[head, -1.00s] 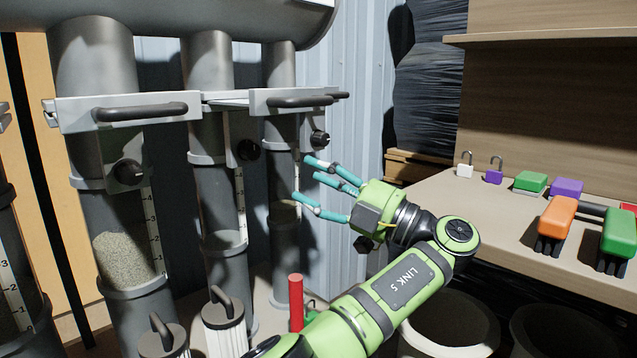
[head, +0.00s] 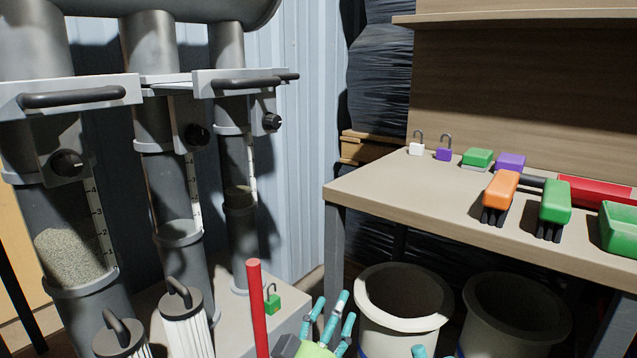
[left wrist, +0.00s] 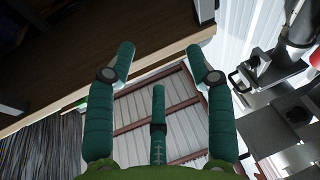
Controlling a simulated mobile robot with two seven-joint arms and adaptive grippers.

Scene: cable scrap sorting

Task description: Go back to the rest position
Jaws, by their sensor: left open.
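My left gripper (head: 333,318) is low in the head view, at the bottom edge, with its teal fingers pointing up. It is right of the red upright rod (head: 257,305) and left of the pale bin. In the left wrist view the left gripper (left wrist: 158,75) has its fingers spread with nothing between them. A small teal tip (head: 419,351) at the bottom edge of the head view may belong to my right gripper; its state is hidden.
A workbench (head: 370,190) with padlocks, brushes (head: 500,188) and a green tray (head: 620,228) stands at right. Grey pipes with slide gates (head: 70,92) fill the left.

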